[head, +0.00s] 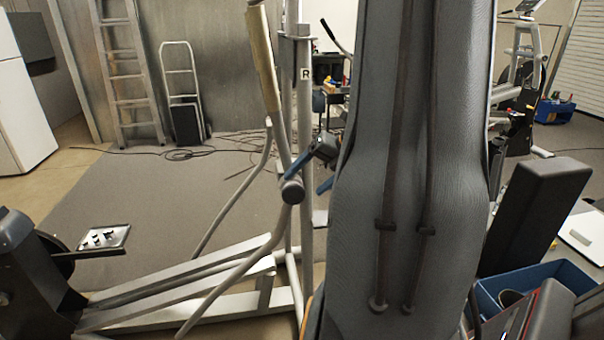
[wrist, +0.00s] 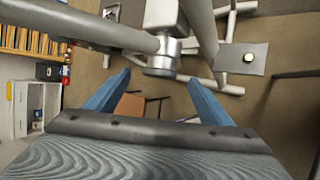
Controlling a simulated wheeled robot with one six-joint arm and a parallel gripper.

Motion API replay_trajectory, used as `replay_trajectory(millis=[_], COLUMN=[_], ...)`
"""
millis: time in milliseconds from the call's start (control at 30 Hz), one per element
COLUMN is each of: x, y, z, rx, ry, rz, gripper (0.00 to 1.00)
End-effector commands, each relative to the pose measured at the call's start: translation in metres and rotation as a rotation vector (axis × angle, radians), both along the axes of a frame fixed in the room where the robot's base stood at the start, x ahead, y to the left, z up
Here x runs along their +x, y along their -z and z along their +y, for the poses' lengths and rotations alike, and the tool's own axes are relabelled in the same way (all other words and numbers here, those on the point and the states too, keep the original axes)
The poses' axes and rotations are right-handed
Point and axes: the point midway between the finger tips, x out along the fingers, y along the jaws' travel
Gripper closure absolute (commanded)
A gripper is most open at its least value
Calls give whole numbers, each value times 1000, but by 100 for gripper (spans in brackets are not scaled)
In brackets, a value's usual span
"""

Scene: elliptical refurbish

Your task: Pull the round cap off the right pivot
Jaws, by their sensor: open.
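The right handle arm (head: 262,55) of the elliptical stands beside an upright post marked R. Its pivot carries a dark round cap (head: 292,190) in the head view. In the wrist view the cap (wrist: 160,71) is on the end of a silver collar (wrist: 168,48), at the level of my fingertips. My gripper (wrist: 159,78) is open, with one blue finger on each side of the cap and visible gaps to both. In the head view my gripper (head: 303,184) is right at the pivot, partly hidden by my arm. I cannot tell how deep the cap sits between the fingers.
A blue bin (head: 540,283) and a dark padded block (head: 535,215) stand at the right. A small tray (head: 104,238) with dark parts lies on the left. The elliptical's rails (head: 180,280) cross the lower left. Grey floor lies open behind them. A ladder (head: 127,75) leans at the back.

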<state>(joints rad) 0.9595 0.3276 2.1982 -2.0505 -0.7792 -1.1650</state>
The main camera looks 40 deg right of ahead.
Motion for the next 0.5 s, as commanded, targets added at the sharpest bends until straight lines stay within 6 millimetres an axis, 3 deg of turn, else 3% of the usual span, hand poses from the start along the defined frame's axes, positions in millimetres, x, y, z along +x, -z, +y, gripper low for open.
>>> replay_trajectory(millis=[500], x=[40], y=[50], z=[17], rx=[2], ry=[-2], rz=[1], gripper=[25])
